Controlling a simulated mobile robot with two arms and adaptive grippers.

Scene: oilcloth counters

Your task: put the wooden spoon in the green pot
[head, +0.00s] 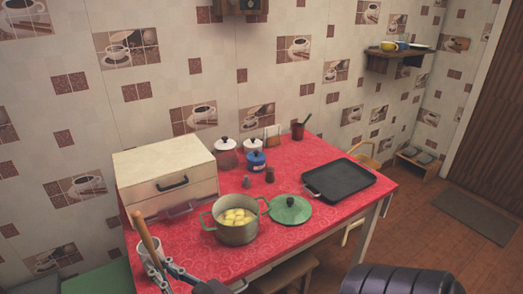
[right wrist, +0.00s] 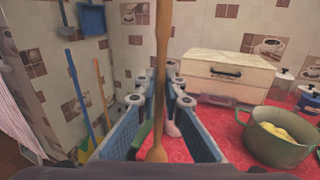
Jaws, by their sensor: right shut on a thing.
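The wooden spoon (head: 147,234) stands nearly upright at the left end of the red table, tilted a little in the head view. My right gripper (head: 163,264) is shut on it. In the right wrist view the spoon (right wrist: 162,50) runs upright between the fingers of the gripper (right wrist: 159,100). The green pot (head: 237,234) stands on the table to the right of the gripper, open, with yellow pieces inside. It also shows at the right of the right wrist view (right wrist: 275,148). The spoon is outside the pot and apart from it. My left gripper is not in view.
A green lid (head: 290,209) lies right of the pot, before a black tray (head: 339,180). A cream bread box (head: 166,174) stands behind the pot to the left. Several canisters, including a blue one (head: 256,161), stand at the back. Bare red cloth (head: 278,242) shows in front.

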